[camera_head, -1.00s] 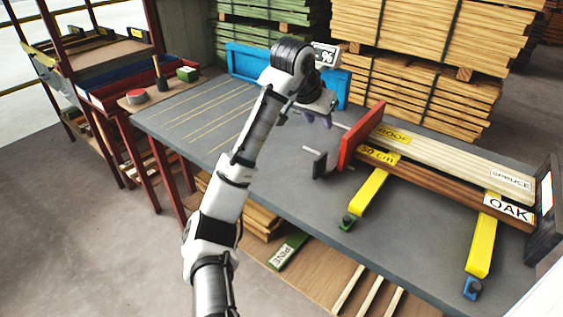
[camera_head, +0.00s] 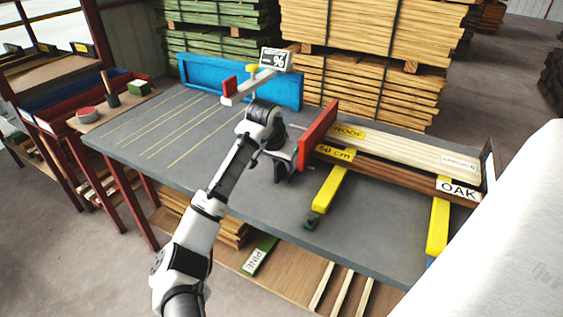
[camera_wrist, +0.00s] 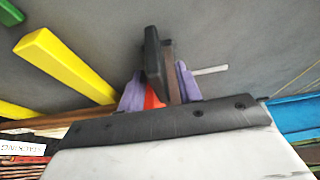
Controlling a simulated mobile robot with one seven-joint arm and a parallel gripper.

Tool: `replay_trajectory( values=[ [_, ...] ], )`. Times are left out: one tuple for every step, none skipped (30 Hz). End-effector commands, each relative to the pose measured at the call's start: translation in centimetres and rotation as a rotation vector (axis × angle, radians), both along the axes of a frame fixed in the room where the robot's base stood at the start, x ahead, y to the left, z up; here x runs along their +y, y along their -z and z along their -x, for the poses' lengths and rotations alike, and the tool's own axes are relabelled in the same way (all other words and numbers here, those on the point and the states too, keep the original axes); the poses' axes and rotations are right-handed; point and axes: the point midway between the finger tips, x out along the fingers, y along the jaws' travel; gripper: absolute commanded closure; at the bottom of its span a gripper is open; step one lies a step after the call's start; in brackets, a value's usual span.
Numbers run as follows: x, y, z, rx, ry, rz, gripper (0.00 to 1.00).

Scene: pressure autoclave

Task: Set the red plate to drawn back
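The red plate (camera_head: 318,132) stands upright on the grey bench at the left end of the boards. A black handle (camera_wrist: 152,55) sits on its near side, joined to it by a pale rod. My gripper (camera_wrist: 160,88) has its two purple fingers on either side of this handle. I cannot tell whether both fingers press on it. A red part (camera_wrist: 154,97) shows between the fingers. In the head view my wrist hides most of the handle and fingers.
Boards, one marked OAK (camera_head: 457,189), lie right of the plate. Two yellow bars (camera_head: 328,188) extend toward the bench front. A display with a % sign (camera_head: 277,59) stands on a grey beam behind my wrist.

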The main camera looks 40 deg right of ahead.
Motion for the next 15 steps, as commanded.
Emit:
replay_trajectory(
  values=[
    [-0.13,0.31,-0.07,0.000,0.000,0.000,0.65],
    [-0.20,0.47,-0.09,0.000,0.000,0.001,0.65],
    [-0.26,0.66,-0.11,0.000,0.000,0.001,0.65],
    [-0.29,0.77,-0.12,0.000,0.000,0.000,0.65],
    [-0.32,0.84,-0.13,0.000,0.000,0.000,0.65],
    [-0.34,0.91,-0.14,0.000,0.000,0.000,0.65],
    [-0.34,0.93,-0.15,0.000,0.000,0.000,0.65],
    [-0.34,0.94,-0.15,0.000,0.000,0.001,0.65],
    [-0.34,0.94,-0.15,0.000,0.000,0.001,0.65],
    [-0.35,0.94,-0.14,0.000,0.000,0.001,0.65],
    [-0.34,0.93,-0.15,0.000,0.000,0.001,0.65],
    [-0.34,0.93,-0.15,0.000,0.000,0.001,0.65],
    [-0.34,0.92,-0.15,0.000,0.000,0.001,0.68],
    [-0.34,0.92,-0.15,0.000,0.000,0.001,0.72],
    [-0.35,0.91,-0.14,0.000,0.000,0.001,0.77]
  ],
)
